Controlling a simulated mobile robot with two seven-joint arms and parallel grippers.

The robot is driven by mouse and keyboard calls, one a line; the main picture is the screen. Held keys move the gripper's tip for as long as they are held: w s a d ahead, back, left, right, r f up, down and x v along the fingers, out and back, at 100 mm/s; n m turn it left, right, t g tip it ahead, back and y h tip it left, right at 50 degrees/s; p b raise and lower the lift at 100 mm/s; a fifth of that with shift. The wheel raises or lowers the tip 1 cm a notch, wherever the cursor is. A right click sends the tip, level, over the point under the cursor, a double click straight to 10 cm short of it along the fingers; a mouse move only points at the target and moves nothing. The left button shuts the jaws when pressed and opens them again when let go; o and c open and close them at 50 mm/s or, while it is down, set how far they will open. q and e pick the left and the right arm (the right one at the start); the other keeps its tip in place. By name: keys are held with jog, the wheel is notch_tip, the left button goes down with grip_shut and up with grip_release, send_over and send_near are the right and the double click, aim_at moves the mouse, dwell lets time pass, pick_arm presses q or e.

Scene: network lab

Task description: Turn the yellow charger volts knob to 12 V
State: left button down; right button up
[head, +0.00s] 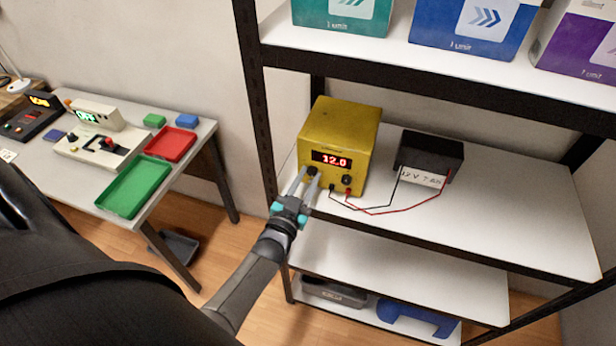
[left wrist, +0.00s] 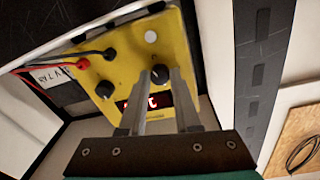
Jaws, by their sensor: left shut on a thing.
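The yellow charger (head: 343,133) stands on the shelf, its red display reading 12.0 in the head view. It also shows in the left wrist view (left wrist: 118,62), where the display is partly hidden by a finger. Two black knobs are on its front: the left one (head: 312,171) is between my fingertips, the right one (head: 347,180) is free. My left gripper (head: 307,180) is shut on the left knob, which also shows between the fingers in the left wrist view (left wrist: 160,74). The knob labels are too small to read. My right gripper is not in view.
A black battery (head: 432,154) labelled 12 V sits right of the charger, joined by red and black leads on the shelf (head: 500,215). A black rack post (head: 257,110) is left of the charger. Boxes (head: 468,25) stand above. A table with trays (head: 135,187) is at left.

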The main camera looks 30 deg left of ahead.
pick_arm(q)
jog(key=shift+m, duration=2.3)
jog(key=c, duration=0.6)
grip_release()
jog(key=s, duration=0.5)
jog(key=s+d, duration=0.1)
jog(key=s, duration=0.4)
jog(key=s+d, duration=0.1)
jog(key=s, duration=0.4)
jog(key=shift+d+r, duration=0.1)
jog(key=shift+d, duration=0.15)
